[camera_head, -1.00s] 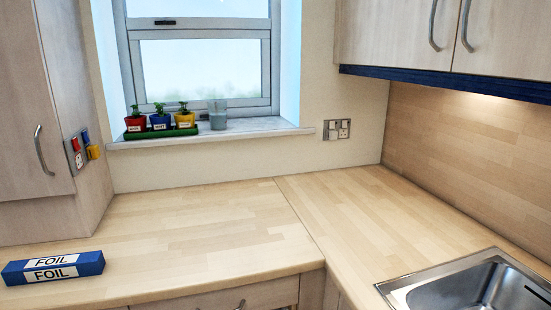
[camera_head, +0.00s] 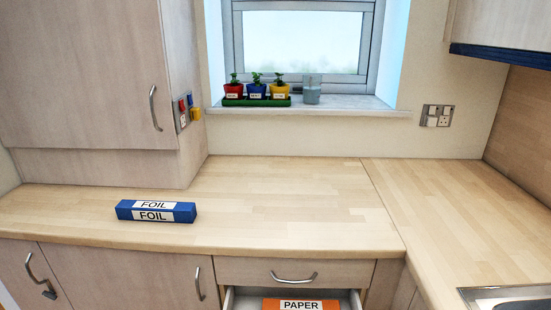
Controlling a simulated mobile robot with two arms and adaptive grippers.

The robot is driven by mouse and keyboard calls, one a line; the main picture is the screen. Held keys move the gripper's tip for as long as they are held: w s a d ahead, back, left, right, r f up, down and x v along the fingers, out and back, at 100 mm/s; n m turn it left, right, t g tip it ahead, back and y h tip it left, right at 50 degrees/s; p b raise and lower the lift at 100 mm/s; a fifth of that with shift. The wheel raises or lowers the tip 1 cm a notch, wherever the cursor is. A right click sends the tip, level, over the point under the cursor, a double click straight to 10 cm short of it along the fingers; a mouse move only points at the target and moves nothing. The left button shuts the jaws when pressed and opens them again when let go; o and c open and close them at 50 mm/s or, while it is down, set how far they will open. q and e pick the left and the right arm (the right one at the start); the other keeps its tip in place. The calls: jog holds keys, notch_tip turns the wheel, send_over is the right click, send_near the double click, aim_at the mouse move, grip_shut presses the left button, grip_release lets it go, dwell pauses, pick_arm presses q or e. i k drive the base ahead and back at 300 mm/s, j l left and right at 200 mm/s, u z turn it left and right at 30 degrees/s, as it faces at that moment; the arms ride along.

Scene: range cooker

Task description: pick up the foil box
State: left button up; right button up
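The foil box (camera_head: 183,213) is a long blue box with white labels reading FOIL. It lies flat on the wooden worktop (camera_head: 290,200), left of the middle, near the front edge and in front of the wall cupboard. Neither of my grippers is in view.
Below the worktop a drawer (camera_head: 357,300) is open, with an orange box (camera_head: 270,304) labelled PAPER in it. A closed drawer (camera_head: 240,270) is above it. The tall cupboard (camera_head: 85,75) stands behind left. A sink (camera_head: 520,295) is at right. The worktop around the foil box is clear.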

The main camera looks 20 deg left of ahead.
aim_at(134, 210)
jog(key=u, duration=1.4)
jog(key=i+j+z, duration=0.15)
jog(key=j, duration=0.2)
jog(key=i+j+z, duration=0.15)
jog(key=j, duration=0.25)
jog(key=i+j+z, duration=0.15)
jog(key=j, duration=0.25)
jog(key=i, duration=0.1)
